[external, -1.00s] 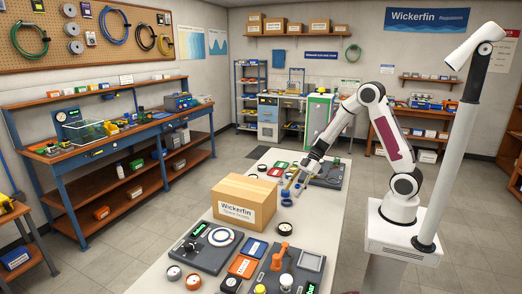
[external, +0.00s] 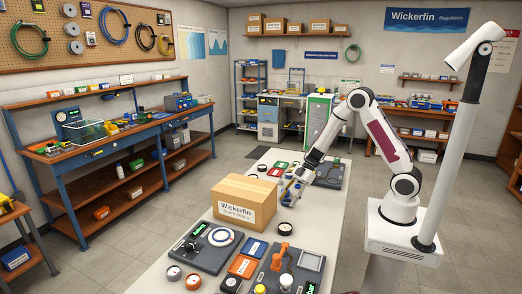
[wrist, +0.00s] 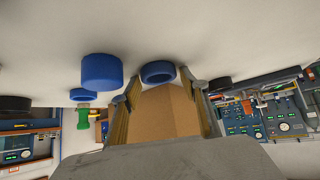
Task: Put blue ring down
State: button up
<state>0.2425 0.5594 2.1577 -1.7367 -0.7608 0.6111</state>
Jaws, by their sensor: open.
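My gripper (external: 288,195) is low over the white table, just right of the cardboard box. In the wrist view its two fingers (wrist: 158,88) are spread apart. A blue ring (wrist: 158,72) lies on the pale surface between and just past the fingertips; its round opening shows, and I see no clear finger contact. A larger blue cylinder (wrist: 102,72) stands to its left in the wrist view, with another blue round piece (wrist: 82,94) farther left. In the external view the ring is too small to tell from the fingertips.
The cardboard box (external: 244,202) stands close beside my gripper and also fills the gap between the fingers in the wrist view (wrist: 160,117). Dark panels with gauges (external: 212,247) cover the near table end.

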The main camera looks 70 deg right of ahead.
jog(key=c, duration=0.6)
jog(key=shift+r, duration=0.15)
notch_tip(320, 180, up, 10)
dwell(0.8)
dwell(0.4)
